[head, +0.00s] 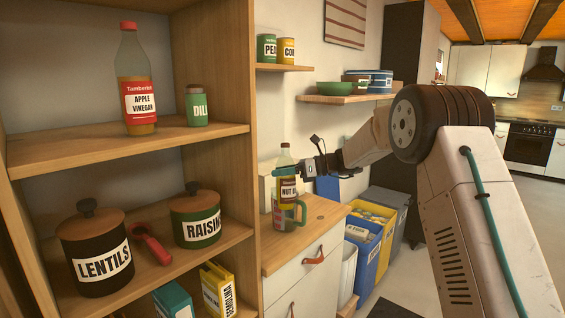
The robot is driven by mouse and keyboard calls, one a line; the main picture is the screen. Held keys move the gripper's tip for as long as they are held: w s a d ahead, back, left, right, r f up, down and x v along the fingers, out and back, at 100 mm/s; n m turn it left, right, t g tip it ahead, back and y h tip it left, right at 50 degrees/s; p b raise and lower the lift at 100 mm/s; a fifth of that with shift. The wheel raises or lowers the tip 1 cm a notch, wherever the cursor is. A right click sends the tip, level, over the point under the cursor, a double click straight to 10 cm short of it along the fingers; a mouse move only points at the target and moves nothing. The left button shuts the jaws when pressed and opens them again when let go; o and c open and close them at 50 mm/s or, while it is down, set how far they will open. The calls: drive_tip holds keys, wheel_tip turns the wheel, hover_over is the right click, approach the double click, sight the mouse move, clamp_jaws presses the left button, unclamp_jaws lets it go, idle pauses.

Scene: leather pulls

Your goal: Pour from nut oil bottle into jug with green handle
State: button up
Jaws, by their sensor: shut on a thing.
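The jug with green handle (301,214) is on the small wooden counter, directly below the bottle in the picture. The bottle's lower end overlaps the jug, so I cannot tell whether it is above, behind or in front of it. The far side of the jug and the fingertips are partly hidden.
A tall wooden shelf (215,143) at left holds an apple vinegar bottle (137,85), a dill jar (197,108) and canisters. A wall shelf (345,99) with bowls is above right. Bins (366,240) stand right of the counter (322,215).

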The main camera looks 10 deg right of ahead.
sight(278, 185)
wheel_tip(278, 185, down, 4)
drive_tip(key=shift+r+m, duration=0.25)
drive_tip(key=shift+m, duration=0.45)
drive_tip(key=m+g, duration=0.1)
drive_tip(key=m, duration=0.2)
drive_tip(key=shift+s+r+g, duration=0.2)
drive_tip(key=shift+r+g, duration=0.2)
drive_tip(key=f+m, duration=0.1)
drive_tip(key=s+m, duration=0.1)
drive_tip(key=f, duration=0.1)
drive_tip(key=shift+s+a+f+m+g, duration=0.2)
drive_tip(key=shift+s+f+m+g, duration=0.05)
drive_tip(key=shift+f+m+g, duration=0.15)
drive_tip(key=shift+s+m, duration=0.15)
drive_tip(key=shift+m, duration=0.25)
drive_tip(key=shift+s+r+m+g+y, duration=0.2)
drive_tip(key=shift+r+m+g+y, duration=0.15)
drive_tip(key=shift+r+m, duration=0.4)
drive_tip(key=shift+s+r+m+g, duration=0.1)
drive_tip(key=shift+r+m+g, duration=0.2)
drive_tip(key=shift+m, duration=0.45)
